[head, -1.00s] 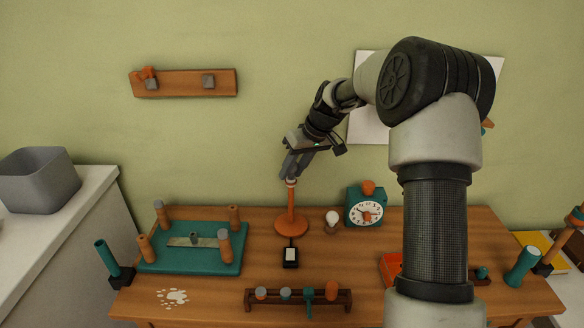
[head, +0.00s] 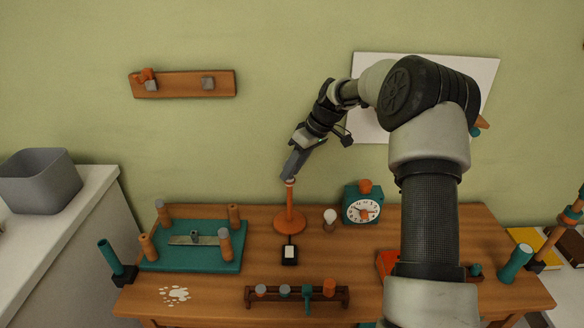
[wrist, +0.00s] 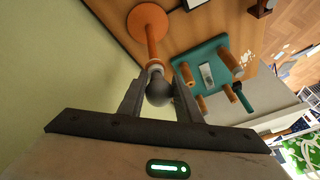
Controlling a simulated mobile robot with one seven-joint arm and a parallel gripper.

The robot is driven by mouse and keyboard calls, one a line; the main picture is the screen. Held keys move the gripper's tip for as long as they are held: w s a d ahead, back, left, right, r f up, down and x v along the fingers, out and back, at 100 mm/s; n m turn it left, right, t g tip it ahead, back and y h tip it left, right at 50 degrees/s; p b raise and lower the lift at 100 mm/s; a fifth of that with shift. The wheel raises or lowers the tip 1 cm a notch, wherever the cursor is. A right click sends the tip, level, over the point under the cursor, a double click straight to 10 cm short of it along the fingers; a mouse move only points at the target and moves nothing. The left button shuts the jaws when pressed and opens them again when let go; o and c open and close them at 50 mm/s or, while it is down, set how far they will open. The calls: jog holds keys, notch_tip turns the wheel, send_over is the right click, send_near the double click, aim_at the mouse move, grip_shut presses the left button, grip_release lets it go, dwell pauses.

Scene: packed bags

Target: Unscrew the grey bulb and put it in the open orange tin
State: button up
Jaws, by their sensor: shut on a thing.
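The grey bulb (wrist: 158,92) sits at the top of an orange lamp stand (head: 290,208), at its pale socket (wrist: 154,66). In the wrist view my gripper (wrist: 160,86) has one finger on each side of the bulb and is shut on it. In the head view my gripper (head: 289,177) is at the top of the lamp, and its fingers hide the bulb. An orange box-like thing (head: 387,263) stands on the table at the right, partly hidden by my arm. I cannot tell whether it is the open tin.
A white bulb (head: 330,217) and a teal clock (head: 362,207) stand right of the lamp. A teal board with pegs (head: 190,262) lies left. A black switch (head: 290,253) and a wooden rack (head: 262,299) are in front. A grey bin (head: 40,181) stands on the left counter.

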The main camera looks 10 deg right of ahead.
jog(key=shift+w+d+n+g+p, duration=0.3)
jog(key=shift+d+n+p, duration=0.2)
jog(key=shift+n+p, duration=0.4)
jog(key=shift+f+n, duration=0.2)
jog(key=shift+n, duration=0.1)
jog(key=shift+a+r+p, duration=0.1)
jog(key=shift+r+p, duration=0.5)
jog(key=shift+r, duration=0.65)
jog(key=shift+a+r+p, duration=0.2)
jog(key=shift+r+p, duration=0.2)
jog(key=shift+r, duration=0.25)
jog(key=shift+s, duration=0.1)
